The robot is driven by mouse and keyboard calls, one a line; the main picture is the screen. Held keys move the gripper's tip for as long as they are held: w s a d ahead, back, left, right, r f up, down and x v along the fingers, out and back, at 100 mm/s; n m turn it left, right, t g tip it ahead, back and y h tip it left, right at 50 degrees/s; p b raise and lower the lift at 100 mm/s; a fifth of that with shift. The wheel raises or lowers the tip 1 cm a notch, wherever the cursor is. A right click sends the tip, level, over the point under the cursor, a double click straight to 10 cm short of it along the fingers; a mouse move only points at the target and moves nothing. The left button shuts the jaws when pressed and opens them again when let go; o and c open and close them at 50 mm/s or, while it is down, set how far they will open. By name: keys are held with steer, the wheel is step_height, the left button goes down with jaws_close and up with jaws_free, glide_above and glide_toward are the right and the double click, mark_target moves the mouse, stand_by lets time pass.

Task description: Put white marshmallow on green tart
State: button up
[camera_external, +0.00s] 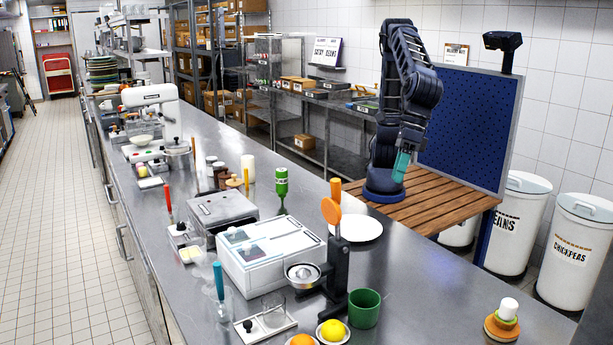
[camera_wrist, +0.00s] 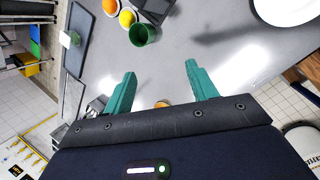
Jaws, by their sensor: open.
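At the lower right of the counter in the external view, a white marshmallow (camera_external: 509,306) sits on top of the green tart (camera_external: 504,321), which has an orange-brown crust around its base. My gripper (camera_external: 400,180) is open and empty, up and away from them over the wooden slatted table. In the wrist view my teal fingers (camera_wrist: 160,68) are spread apart with bare counter between them. A small orange-brown thing (camera_wrist: 162,104) shows at the edge of my gripper body there; most of it is hidden, and I cannot tell whether it is the tart.
A green cup (camera_external: 364,308), a lemon (camera_external: 333,331), an orange (camera_external: 303,341) and a black press (camera_external: 337,270) stand left of the tart. A white plate (camera_external: 355,228) lies farther back. The counter between cup and tart is clear.

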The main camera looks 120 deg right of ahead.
steer(key=s+d+r+m, duration=0.2)
steer(key=d+m, duration=0.2)
steer(key=d, duration=0.7)
steer(key=s+d+r+m, duration=0.15)
steer(key=d+m, duration=0.25)
steer(key=d, duration=0.7)
steer(key=s+d+r+m, duration=0.2)
steer(key=d+m, duration=0.3)
steer(key=d, duration=0.6)
steer(key=s+d+f+m, duration=0.3)
steer(key=s+d+m, duration=0.4)
steer(key=s+d, duration=0.3)
steer(key=s+d+f+m, duration=0.4)
steer(key=s+d+m, duration=0.3)
steer(key=s+d, duration=0.3)
steer(key=shift+s+d+f+h, duration=0.15)
steer(key=shift+d+f+h, duration=0.05)
steer(key=shift+f+h, duration=0.1)
